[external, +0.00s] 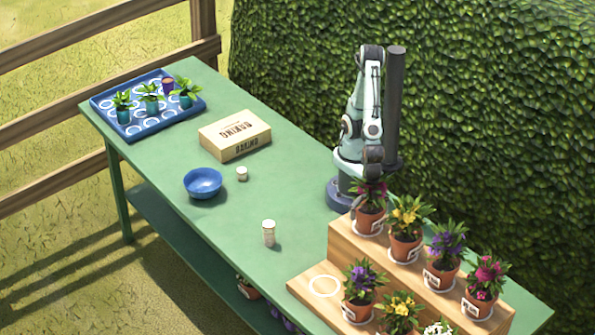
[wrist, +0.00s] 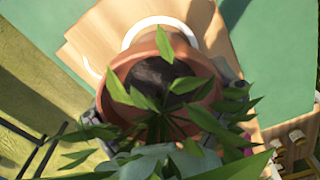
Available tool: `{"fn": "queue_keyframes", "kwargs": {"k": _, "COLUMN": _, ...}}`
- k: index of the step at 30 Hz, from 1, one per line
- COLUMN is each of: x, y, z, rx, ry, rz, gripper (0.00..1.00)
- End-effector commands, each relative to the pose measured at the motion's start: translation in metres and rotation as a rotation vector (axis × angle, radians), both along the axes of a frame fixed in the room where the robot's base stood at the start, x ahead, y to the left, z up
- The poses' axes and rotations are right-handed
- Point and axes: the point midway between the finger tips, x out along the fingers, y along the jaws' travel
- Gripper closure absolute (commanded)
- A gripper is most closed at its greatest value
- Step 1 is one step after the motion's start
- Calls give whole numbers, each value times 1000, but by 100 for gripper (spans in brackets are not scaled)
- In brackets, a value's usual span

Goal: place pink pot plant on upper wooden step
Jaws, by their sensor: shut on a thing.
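The pink pot plant, a terracotta pot (external: 369,219) with green leaves and pink blooms, is at the left end of the upper wooden step (external: 341,240). My gripper (external: 367,192) reaches down over it and is shut on the pot. In the wrist view the pot (wrist: 127,72) sits between my fingers (wrist: 168,88), with leaves covering much of the lower picture. A white ring (wrist: 152,22) shows partly behind the pot. The pot looks upright and over or on the upper step's left ring; I cannot tell whether its base touches.
Yellow (external: 406,243), purple (external: 442,270) and pink (external: 481,298) plants stand along the upper step. The lower step has an empty ring (external: 324,286) and several plants. A white bottle (external: 268,233), blue bowl (external: 203,183), box (external: 235,136) and blue tray (external: 130,134) are on the green table.

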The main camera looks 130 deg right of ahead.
Motion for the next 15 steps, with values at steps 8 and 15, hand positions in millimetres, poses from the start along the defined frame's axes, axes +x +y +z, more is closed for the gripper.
{"fn": "queue_keyframes", "kwargs": {"k": 8, "x": 0, "y": 0, "z": -1, "rx": 1, "ry": -1, "rz": 0, "gripper": 49}}
{"fn": "queue_keyframes", "kwargs": {"k": 15, "x": 0, "y": 0, "z": -2, "rx": 0, "ry": 0, "rz": 0, "gripper": 0}}
